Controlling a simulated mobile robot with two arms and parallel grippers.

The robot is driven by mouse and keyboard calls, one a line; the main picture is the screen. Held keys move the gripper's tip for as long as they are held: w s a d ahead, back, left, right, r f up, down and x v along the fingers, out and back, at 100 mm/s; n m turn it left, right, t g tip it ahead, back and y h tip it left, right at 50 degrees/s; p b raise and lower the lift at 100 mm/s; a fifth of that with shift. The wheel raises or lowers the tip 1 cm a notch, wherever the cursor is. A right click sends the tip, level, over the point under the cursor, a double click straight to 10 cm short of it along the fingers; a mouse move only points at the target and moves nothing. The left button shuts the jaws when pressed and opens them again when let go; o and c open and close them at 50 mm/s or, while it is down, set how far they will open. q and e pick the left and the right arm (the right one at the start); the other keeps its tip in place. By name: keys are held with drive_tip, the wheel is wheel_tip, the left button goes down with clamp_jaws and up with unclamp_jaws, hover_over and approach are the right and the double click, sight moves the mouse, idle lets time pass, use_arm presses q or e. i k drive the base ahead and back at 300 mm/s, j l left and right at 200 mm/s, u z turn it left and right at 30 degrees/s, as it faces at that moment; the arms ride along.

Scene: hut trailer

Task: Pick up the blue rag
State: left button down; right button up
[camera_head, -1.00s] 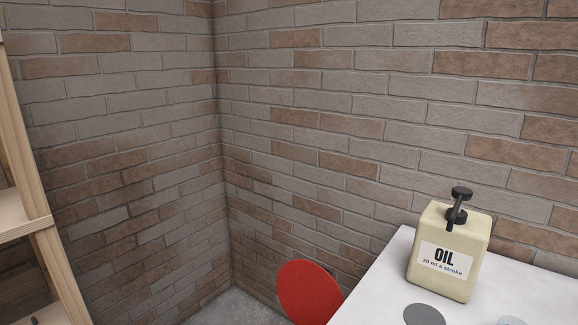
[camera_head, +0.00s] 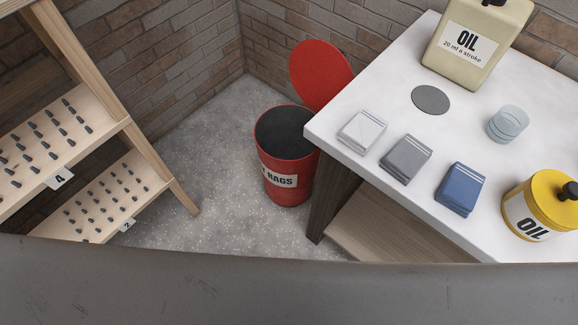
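The blue rag (camera_head: 461,188) lies folded on the white tabletop, toward its front edge. It has pale stripes near its top edge. A grey folded rag (camera_head: 406,158) and a white folded rag (camera_head: 362,132) lie to its left in a slanting row, apart from each other. The yellow oil can (camera_head: 541,207) stands to the right of the blue rag. Neither of my grippers shows in the head view.
The white table (camera_head: 385,85) also bears a cream oil dispenser (camera_head: 474,45), a grey disc (camera_head: 431,100) and a clear cup (camera_head: 508,123). A red rag bin (camera_head: 286,160) with raised lid (camera_head: 320,75) stands left of it. A wooden shelf (camera_head: 165,170) is at left. Speckled floor (camera_head: 230,225) lies between.

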sight(460, 191)
drive_tip(key=k+z, duration=0.1)
drive_tip(key=z, duration=1.15)
